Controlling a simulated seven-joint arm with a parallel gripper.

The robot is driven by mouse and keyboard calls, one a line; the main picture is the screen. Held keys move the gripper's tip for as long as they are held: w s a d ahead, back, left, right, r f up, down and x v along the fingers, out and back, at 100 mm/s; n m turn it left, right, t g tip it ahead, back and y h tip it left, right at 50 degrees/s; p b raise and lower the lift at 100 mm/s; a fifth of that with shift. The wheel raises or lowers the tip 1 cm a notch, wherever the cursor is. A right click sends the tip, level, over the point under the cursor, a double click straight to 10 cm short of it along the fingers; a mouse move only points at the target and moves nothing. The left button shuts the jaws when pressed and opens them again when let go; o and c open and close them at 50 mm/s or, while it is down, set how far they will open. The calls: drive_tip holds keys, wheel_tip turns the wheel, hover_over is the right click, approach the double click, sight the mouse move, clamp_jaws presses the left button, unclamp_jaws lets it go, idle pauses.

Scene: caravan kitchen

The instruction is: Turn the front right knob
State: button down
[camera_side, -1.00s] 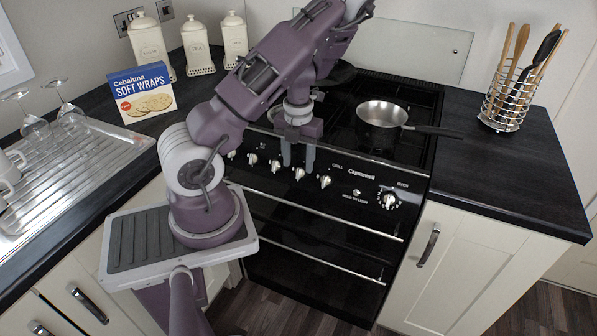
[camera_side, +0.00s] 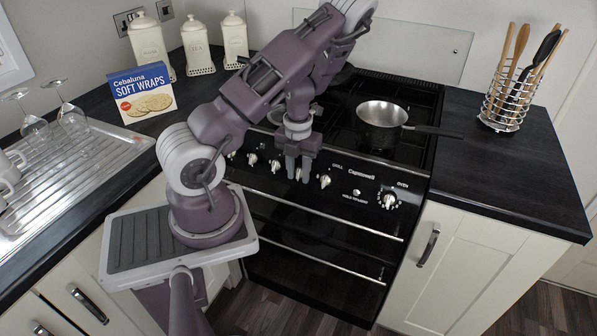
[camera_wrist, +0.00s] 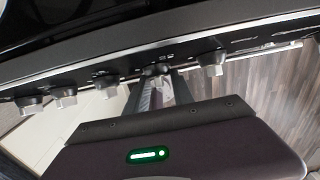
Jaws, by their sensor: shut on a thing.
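A row of metal knobs runs along the black front panel of the cooker (camera_side: 350,245). My gripper (camera_side: 298,176) is at the panel with its fingers closed around one knob (camera_wrist: 158,70), the one just left of the rightmost hob knob (camera_side: 325,181). The fingers mostly hide the held knob in the side view. In the wrist view it shows between the two fingertips, and the free hob knob (camera_wrist: 212,62) is to its right. Which burner each knob serves is too small to read.
Other knobs (camera_side: 252,160) sit left of the fingers, and the oven knob (camera_side: 388,200) is farther right. A saucepan (camera_side: 381,124) stands on the hob, its handle pointing right. An oven door rail (camera_side: 330,219) runs below the knobs.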

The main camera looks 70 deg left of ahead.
drive_tip(key=t+h, duration=0.1)
drive_tip(key=n+t+h, duration=0.1)
drive_tip(key=shift+s+a+n+t, duration=0.15)
drive_tip(key=shift+n+t, duration=0.15)
drive_tip(key=shift+t, duration=0.1)
drive_tip(key=n+t+h, duration=0.2)
drive_tip(key=t, duration=0.1)
drive_tip(key=shift+s, duration=0.1)
drive_tip(key=n+t, duration=0.1)
drive_tip(key=n+t+h, duration=0.1)
drive_tip(key=t, duration=0.1)
drive_tip(key=t+h, duration=0.1)
drive_tip(key=shift+s+f+n+t, duration=0.1)
drive_tip(key=shift+f+n+t, duration=0.15)
drive_tip(key=shift+n+t, duration=1.05)
drive_tip(key=shift+t, duration=0.7)
drive_tip(key=c, duration=1.1)
unclamp_jaws()
